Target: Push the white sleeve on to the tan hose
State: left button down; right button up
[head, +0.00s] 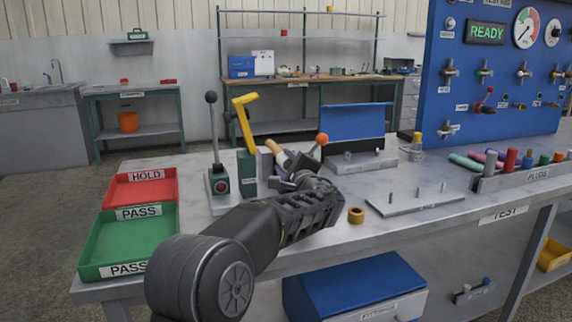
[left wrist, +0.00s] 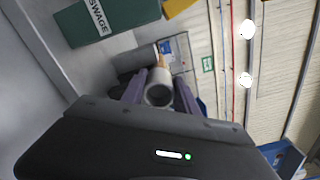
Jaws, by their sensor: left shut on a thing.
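My left gripper (head: 292,172) is at the swage fixture on the bench, shut on the white sleeve (head: 283,158). In the left wrist view the sleeve (left wrist: 159,92) is a pale ring with a dark open bore, between the two fingers of my left gripper (left wrist: 160,95). The tan hose (head: 272,147) points toward the sleeve and lies roughly in line with it; it also shows just beyond the sleeve in the left wrist view (left wrist: 162,61). I cannot tell how far the sleeve is around the hose. My fingers hide part of the sleeve in the head view. My right gripper is not in view.
The green swage fixture (head: 246,170) with a yellow lever (head: 243,112) stands close by the gripper. A black-knobbed lever (head: 213,130) is left of it. Red (head: 170,190) and green (head: 88,250) trays are at left. A brass ring (head: 356,215) lies on the bench at right.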

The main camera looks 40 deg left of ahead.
pick_arm(q)
jog(key=shift+a+r, duration=0.15)
jog(key=shift+a, duration=0.1)
jog(key=c, duration=0.9)
grip_release()
jog(key=shift+w, duration=0.1)
jog(key=shift+o, duration=0.2)
jog(key=shift+d, duration=0.35)
jog(key=v, duration=0.7)
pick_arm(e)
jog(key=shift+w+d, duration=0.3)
